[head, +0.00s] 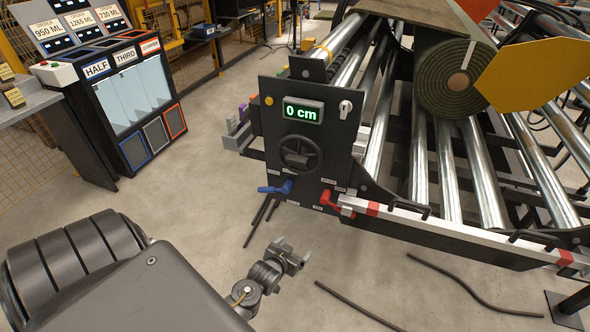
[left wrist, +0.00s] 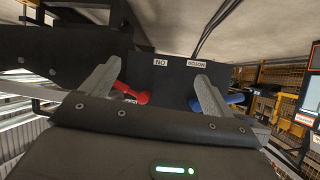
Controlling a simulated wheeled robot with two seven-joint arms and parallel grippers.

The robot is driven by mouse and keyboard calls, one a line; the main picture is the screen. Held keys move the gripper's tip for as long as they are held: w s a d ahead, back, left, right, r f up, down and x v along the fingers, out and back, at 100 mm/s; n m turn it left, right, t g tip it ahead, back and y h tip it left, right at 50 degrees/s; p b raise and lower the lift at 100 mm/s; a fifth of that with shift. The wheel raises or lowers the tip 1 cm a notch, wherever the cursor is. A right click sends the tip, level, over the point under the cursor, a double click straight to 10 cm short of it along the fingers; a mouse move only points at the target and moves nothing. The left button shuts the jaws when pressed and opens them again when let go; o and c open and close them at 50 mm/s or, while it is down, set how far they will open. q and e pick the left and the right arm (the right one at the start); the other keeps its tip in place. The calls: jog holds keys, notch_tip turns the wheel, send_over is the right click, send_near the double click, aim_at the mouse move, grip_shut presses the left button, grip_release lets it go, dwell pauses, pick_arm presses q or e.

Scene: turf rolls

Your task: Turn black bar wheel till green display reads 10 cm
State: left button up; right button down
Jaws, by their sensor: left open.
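The green display (head: 303,111) on the black panel (head: 268,140) reads 0 cm. The black bar wheel (head: 298,153) sits below it on the same panel. My left gripper (head: 291,255) is open and empty, below the panel and apart from the wheel. In the left wrist view the open fingers (left wrist: 156,90) face the panel's lower part, which shows upside down, with a red lever (left wrist: 130,94) and a blue lever (left wrist: 230,100). The wheel cannot be made out there. My right gripper is not in view.
The blue lever (head: 275,187) and red lever (head: 330,203) stick out below the wheel. A key switch (head: 345,108) is beside the display. A turf roll (head: 452,80) lies on metal rollers at the right. Dark cables (head: 440,270) lie on the floor, which is otherwise open before the panel.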

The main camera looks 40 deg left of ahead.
pick_arm(q)
jog(key=w+a+r+n+t+y+b, duration=0.1)
jog(key=w+a+r+t, duration=0.1)
jog(key=r, duration=0.5)
jog(key=w+a+r+n+t+y, duration=0.1)
jog(key=a+r, duration=0.1)
jog(key=r, duration=0.5)
jog(key=t+y, duration=0.1)
jog(key=t, duration=0.1)
send_near(295, 163)
jog(key=x, duration=1)
jog(key=shift+r, duration=0.15)
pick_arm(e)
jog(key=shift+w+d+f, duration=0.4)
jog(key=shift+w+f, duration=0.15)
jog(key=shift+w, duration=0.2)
pick_arm(q)
jog(key=shift+s, duration=0.1)
jog(key=c, duration=1.4)
jog(key=shift+d, duration=0.1)
